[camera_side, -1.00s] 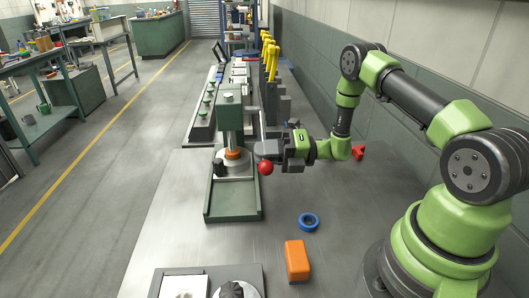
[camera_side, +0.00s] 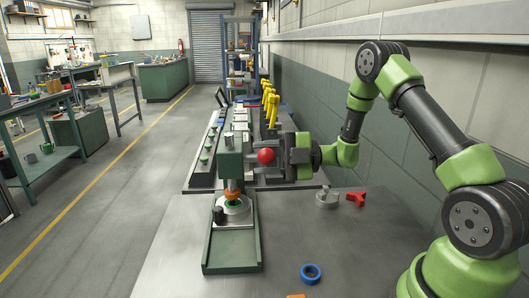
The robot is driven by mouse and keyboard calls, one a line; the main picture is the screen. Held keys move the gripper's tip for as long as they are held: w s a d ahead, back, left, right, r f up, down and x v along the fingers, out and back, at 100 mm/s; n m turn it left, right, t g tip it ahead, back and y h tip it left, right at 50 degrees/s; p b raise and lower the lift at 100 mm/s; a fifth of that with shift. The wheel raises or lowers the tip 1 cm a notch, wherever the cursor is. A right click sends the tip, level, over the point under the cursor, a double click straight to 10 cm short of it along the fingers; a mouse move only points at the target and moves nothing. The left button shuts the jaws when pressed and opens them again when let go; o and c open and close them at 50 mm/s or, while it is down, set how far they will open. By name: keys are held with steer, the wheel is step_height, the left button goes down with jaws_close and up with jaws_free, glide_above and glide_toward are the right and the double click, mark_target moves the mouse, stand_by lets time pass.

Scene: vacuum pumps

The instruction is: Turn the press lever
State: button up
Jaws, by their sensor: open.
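The green press (camera_side: 231,165) stands upright on the bench. Its lever ends in a red ball (camera_side: 266,156), level with the upper part of the press on its right side. My gripper (camera_side: 270,160) comes in from the right and is at the ball. Its jaws are open, and the ball partly hides the fingers. I cannot tell whether they touch the lever. Under the press head an orange part (camera_side: 234,188) sits above a round plate (camera_side: 234,206), with a bit of green showing between them. The lever's shaft is mostly hidden.
A blue ring (camera_side: 311,273) lies on the bench at the front. A grey metal part (camera_side: 327,198) and a red part (camera_side: 356,198) lie to the right of the press. Yellow-handled tools (camera_side: 270,108) stand behind my gripper. The front right of the bench is mostly bare.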

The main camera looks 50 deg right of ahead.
steer(key=shift+v, duration=1)
steer(key=v, duration=0.6)
stand_by(0.4)
